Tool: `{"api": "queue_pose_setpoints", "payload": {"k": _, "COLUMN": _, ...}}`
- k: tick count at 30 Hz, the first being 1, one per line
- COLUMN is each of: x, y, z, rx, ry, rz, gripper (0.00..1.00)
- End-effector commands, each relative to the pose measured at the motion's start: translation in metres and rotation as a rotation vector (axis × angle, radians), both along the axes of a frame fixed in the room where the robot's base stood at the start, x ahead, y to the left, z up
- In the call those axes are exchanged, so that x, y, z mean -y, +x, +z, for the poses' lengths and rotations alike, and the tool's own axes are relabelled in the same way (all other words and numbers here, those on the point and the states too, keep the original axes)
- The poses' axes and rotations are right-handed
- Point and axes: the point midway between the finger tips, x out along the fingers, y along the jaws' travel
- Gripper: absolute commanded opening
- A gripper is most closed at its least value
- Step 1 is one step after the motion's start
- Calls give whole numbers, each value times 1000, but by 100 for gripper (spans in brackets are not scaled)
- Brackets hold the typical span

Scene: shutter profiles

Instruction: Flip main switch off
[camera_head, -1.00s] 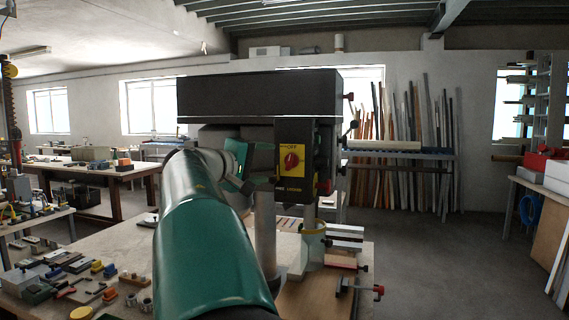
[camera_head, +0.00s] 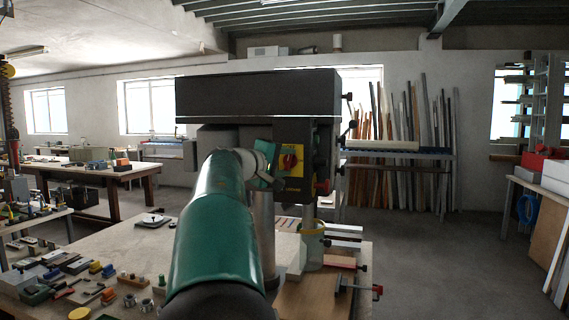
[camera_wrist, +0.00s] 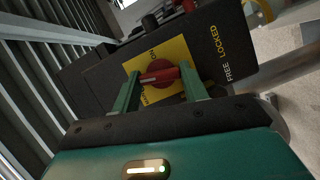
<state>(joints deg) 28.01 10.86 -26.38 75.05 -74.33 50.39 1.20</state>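The main switch is a red rotary knob (camera_wrist: 160,76) on a yellow plate (camera_wrist: 172,55), set in the dark front of a machine. In the head view the yellow plate (camera_head: 294,184) shows at the machine's right, with the red knob (camera_head: 290,161) partly hidden by my gripper (camera_head: 272,166). In the wrist view my gripper (camera_wrist: 160,82) has its two green fingers apart, one on each side of the knob's red handle. The handle lies across the gap between them. Whether the fingertips touch it I cannot tell. The plate's lettering is partly covered.
The machine's dark box head (camera_head: 258,95) stands above the switch on a metal column (camera_head: 264,235). Small parts and blocks (camera_head: 75,265) lie on the bench at left. Clamps with red handles (camera_head: 360,288) stick out at the bench's right edge. Open floor lies to the right.

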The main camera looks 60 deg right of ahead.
Motion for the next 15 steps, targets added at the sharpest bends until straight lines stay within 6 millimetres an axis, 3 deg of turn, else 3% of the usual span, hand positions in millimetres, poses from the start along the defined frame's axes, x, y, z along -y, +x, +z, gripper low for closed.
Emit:
{"api": "queue_pose_setpoints", "payload": {"k": 3, "x": 0, "y": 0, "z": -1, "rx": 0, "ry": 1, "rz": 0, "gripper": 21}}
{"api": "queue_pose_setpoints", "payload": {"k": 15, "x": -1, "y": 1, "z": -2, "rx": -227, "ry": -35, "rz": 0, "gripper": 21}}
